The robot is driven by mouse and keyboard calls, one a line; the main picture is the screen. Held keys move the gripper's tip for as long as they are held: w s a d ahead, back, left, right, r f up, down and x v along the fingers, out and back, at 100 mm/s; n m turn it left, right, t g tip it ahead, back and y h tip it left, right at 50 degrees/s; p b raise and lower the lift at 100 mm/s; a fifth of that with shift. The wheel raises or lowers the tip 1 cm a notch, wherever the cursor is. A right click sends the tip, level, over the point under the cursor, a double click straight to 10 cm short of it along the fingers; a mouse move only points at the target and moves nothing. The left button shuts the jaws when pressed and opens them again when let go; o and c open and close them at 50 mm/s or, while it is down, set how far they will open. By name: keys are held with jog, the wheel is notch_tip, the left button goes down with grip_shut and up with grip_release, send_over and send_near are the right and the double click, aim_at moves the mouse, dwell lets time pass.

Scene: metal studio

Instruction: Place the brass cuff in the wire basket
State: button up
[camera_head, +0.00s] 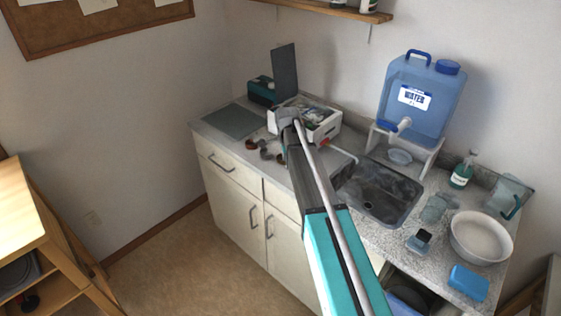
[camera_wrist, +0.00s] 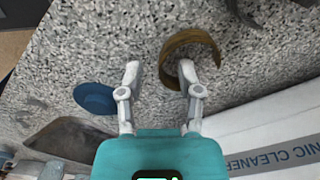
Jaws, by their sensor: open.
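The brass cuff (camera_wrist: 190,37) is a brown-gold open band on the speckled counter in the wrist view. My gripper (camera_wrist: 159,68) is open above the counter, with its two pale fingers apart. The right fingertip overlaps the cuff's inside in the picture, and the cuff's left wall shows between the fingers. I cannot tell whether a finger touches it. In the head view my gripper (camera_head: 287,117) is in front of the white box, its fingers unclear. I cannot make out the wire basket in either view.
A white box (camera_head: 327,131) with loose contents stands by my gripper; its lettered side (camera_wrist: 265,140) is at lower right in the wrist view. A blue round piece (camera_wrist: 95,98) lies left of my fingers. A sink (camera_head: 380,190) and water container (camera_head: 424,95) are to the right.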

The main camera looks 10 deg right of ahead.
grip_shut()
jog(key=shift+r, duration=0.2)
dwell(0.3)
notch_tip(320, 180, up, 3)
jog(key=p, duration=0.3)
jog(key=s+r+p, duration=0.9)
jog(key=s+p, duration=0.1)
jog(key=s, duration=0.4)
jog(key=shift+a+r, duration=0.25)
jog(key=shift+r, duration=0.05)
